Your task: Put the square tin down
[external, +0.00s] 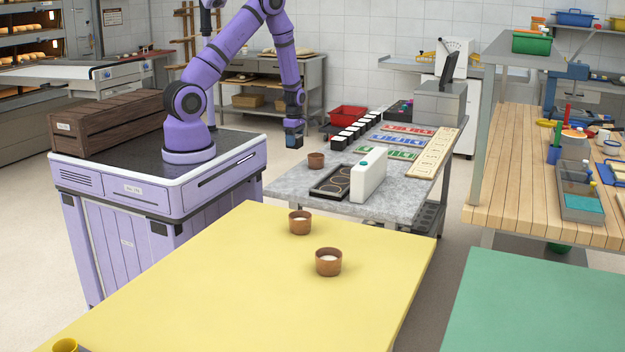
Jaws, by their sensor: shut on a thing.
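My gripper (294,127) hangs from the purple arm, pointing down, to the left of the grey stone-topped counter (285,190) and in the air. It is shut on the square tin (293,140), which shows only as a small dark blue-grey shape at the fingertips. The fingers and the arm's end hide part of it, and its details are too small to make out.
The counter bears a brown cup (316,160), a dark tray with round wells (331,182), a white upright container (368,175), a row of black boxes with white tops (355,131) and coloured strips. A yellow table (200,290) in front has two brown cups and much bare room.

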